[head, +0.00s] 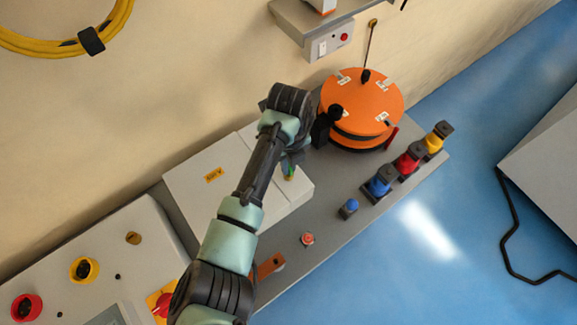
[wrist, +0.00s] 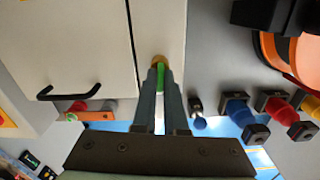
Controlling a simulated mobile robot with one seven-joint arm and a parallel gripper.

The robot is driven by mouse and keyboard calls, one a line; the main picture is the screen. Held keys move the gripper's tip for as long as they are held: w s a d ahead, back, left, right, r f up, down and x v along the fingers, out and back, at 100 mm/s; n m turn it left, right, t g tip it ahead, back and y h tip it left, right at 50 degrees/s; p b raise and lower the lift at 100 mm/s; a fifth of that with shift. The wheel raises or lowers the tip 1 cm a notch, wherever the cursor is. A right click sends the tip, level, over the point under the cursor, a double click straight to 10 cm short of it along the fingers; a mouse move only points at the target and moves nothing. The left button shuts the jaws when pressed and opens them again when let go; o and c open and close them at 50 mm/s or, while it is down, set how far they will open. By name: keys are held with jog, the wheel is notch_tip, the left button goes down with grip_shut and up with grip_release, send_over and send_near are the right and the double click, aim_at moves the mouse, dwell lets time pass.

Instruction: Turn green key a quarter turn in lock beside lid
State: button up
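The green key (wrist: 160,77) sits in a brass lock (wrist: 158,61) on the pale panel beside the lid (wrist: 75,50), which has a black handle. My gripper (wrist: 159,76) has its two fingers close together with the key's green part between them, so it looks shut on the key. In the head view the green of the key (head: 289,178) shows just below my gripper (head: 291,162), partly covered by it. The key's exact turn angle is hidden by the fingers.
An orange round reel (head: 360,100) stands at the upper right. Blue, red and yellow connectors (head: 408,162) line the bench's right edge. A red button (head: 307,239) and an orange-brown piece (head: 270,266) are nearer the front. Yellow cable (head: 60,45) hangs on the wall.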

jog(key=o, duration=0.5)
jog(key=shift+c, duration=0.2)
jog(key=shift+r, duration=0.45)
notch_tip(320, 180, up, 12)
jog(key=b, duration=0.1)
jog(key=shift+b, duration=0.4)
jog(key=shift+d, duration=0.1)
